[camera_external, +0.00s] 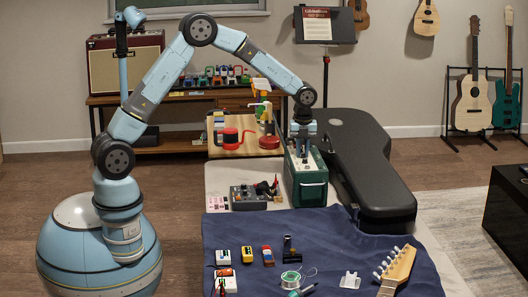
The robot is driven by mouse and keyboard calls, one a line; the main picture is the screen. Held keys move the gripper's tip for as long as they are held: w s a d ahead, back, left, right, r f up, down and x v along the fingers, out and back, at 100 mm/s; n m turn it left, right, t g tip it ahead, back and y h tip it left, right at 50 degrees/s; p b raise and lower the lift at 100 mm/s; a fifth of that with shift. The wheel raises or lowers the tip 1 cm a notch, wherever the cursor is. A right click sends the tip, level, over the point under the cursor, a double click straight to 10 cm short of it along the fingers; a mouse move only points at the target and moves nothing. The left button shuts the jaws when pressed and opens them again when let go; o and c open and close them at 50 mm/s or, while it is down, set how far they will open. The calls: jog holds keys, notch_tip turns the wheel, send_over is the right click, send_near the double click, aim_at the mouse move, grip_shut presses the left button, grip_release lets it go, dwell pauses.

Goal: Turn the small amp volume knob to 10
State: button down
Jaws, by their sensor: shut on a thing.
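The small amp (312,190) is a dark green box with a light front edge, standing upright on the table between the mat and the black guitar case. My gripper (303,152) points straight down at the top panel of the amp. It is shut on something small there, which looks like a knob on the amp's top. The fingers hide the knob, so its pointer and the number it is set to cannot be read. The other knobs are too small to tell apart.
The black guitar case (365,160) lies close on the amp's right. A grey box with knobs (248,197) stands on its left. A wooden board (231,152) with a red clamp lies behind. Pedals, a solder spool (290,279) and a guitar headstock (397,268) lie on the blue cloth (330,238) in front.

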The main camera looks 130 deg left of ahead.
aim_at(303, 154)
jog(key=shift+w, duration=0.1)
jog(key=c, duration=1)
grip_release()
jog(key=shift+c, duration=0.2)
notch_tip(303, 154, up, 14)
jog(key=shift+f, duration=0.15)
